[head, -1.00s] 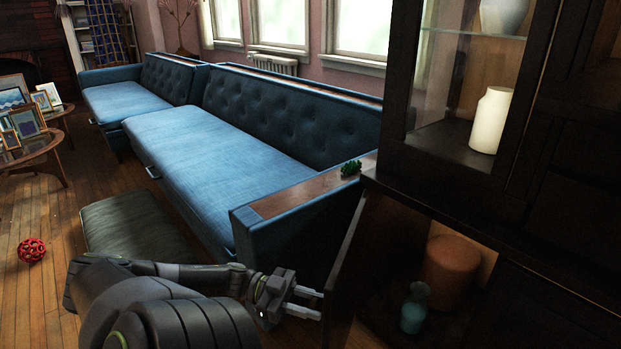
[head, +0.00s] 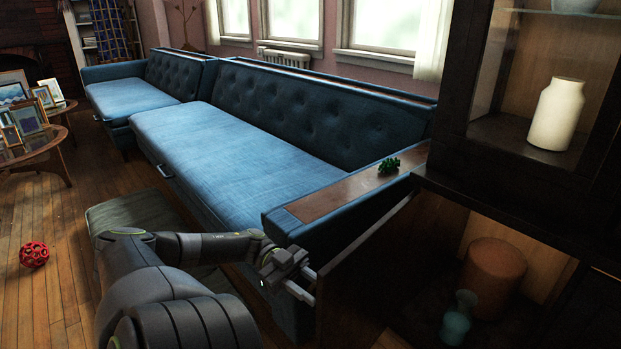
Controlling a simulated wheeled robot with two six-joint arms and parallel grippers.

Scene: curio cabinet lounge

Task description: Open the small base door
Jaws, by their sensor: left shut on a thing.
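The small base door (head: 365,262) of the dark cabinet stands swung open, its face angled toward the sofa arm. My left gripper (head: 309,285) is at the door's outer edge, with its fingers shut on a part of the door; the exact spot gripped is hard to make out. Inside the open base compartment stand an orange-brown round box (head: 493,272) and a teal vase (head: 457,322). My right gripper is not in view.
A blue sofa (head: 230,150) runs close behind the door, with a small green object (head: 389,165) on its wooden armrest. A dark cushioned stool (head: 135,212) lies behind my left arm. A red openwork ball (head: 34,255) is on the floor at left. A white vase (head: 557,115) stands behind the upper glass.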

